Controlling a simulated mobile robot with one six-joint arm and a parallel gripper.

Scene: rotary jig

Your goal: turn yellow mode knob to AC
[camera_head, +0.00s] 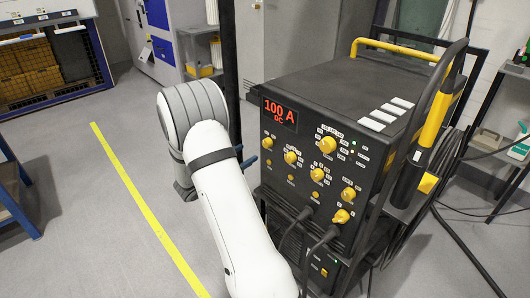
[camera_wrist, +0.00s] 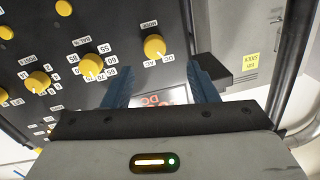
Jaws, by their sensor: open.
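The yellow mode knob (camera_wrist: 154,46) sits on the black panel in the wrist view, with MODE, DC and AC labels beside it, upside down. In the head view, the mode knob (camera_head: 268,142) is the yellow knob just below the red display (camera_head: 279,114), which reads 100 A DC. My gripper (camera_wrist: 160,72) is open and empty, with its two blue fingers apart and the knob just beyond their tips in the picture. The fingers do not touch it. In the head view, only small blue finger parts (camera_head: 245,156) show past my white arm.
The black welding machine (camera_head: 370,85) carries several other yellow knobs, including a numbered one (camera_wrist: 90,66) beside the mode knob. Dark cables (camera_head: 320,243) hang from its lower front. A dark post (camera_head: 229,60) stands behind my arm. Grey floor (camera_head: 80,200) is clear at left.

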